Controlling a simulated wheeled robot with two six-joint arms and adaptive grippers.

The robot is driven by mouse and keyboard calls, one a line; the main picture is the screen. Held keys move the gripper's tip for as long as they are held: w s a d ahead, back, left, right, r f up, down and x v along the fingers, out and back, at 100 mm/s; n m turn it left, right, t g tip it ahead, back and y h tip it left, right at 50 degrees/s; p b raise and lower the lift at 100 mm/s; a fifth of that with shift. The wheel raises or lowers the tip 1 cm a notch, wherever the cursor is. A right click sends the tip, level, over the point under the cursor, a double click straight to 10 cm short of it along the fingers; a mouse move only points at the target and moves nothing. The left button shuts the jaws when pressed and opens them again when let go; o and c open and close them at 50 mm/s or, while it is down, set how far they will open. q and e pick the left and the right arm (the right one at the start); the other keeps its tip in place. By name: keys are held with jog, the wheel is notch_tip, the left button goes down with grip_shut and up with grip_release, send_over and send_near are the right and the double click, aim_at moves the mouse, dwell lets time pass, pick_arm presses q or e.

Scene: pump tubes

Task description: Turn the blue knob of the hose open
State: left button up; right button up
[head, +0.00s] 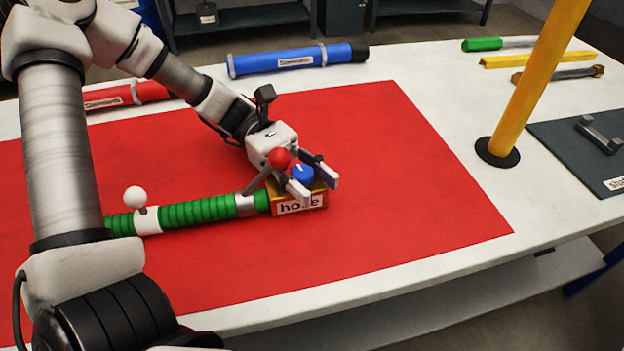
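The green hose (198,212) lies on a red mat on the table. At its right end is a brass block (318,198) with a white "hose" label. The blue knob (301,174) with a small white mark sits on top of the block. A red ball (279,158) stands out just left of the knob, by my gripper. My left gripper (318,190) reaches over the block with its fingers apart, one on each side of the knob. I cannot tell whether the fingers touch it. My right gripper is not in view.
A white ball (135,197) stands up from the hose's left part. A blue tube (297,60) and a red tube (130,95) lie behind. A yellow post (535,85) rises at the right, near a dark tool mat (560,140). The red mat's (420,200) right part is clear.

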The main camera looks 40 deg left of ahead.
pick_arm(q)
grip_shut()
jog(key=shift+m+g+p, duration=0.3)
jog(key=shift+g, duration=0.2)
jog(key=m+g+y+p, duration=0.2)
jog(key=g, duration=0.1)
jog(key=shift+s+a+r+m+g, duration=0.15)
jog(key=shift+s+m+g, duration=0.15)
jog(key=m+g+y+p, duration=0.1)
jog(key=g+y, duration=0.1)
jog(key=m+g+y+p, duration=0.3)
jog(key=m+g+p, duration=0.1)
jog(key=shift+s+a+r+y, duration=0.1)
jog(key=shift+s+a+y, duration=0.2)
jog(key=shift+s+y, duration=0.1)
jog(key=m+y+p, duration=0.1)
jog(key=m+g+y+p, duration=0.1)
jog(key=m+y, duration=0.1)
jog(key=shift+a+g+y+p, duration=0.25)
jog(key=shift+g+y+p, duration=0.15)
jog(key=shift+a+f+m+y+p, duration=0.1)
jog(key=shift+f+m+y+p, duration=0.25)
jog(key=shift+y, duration=0.25)
jog(key=shift+s, duration=0.1)
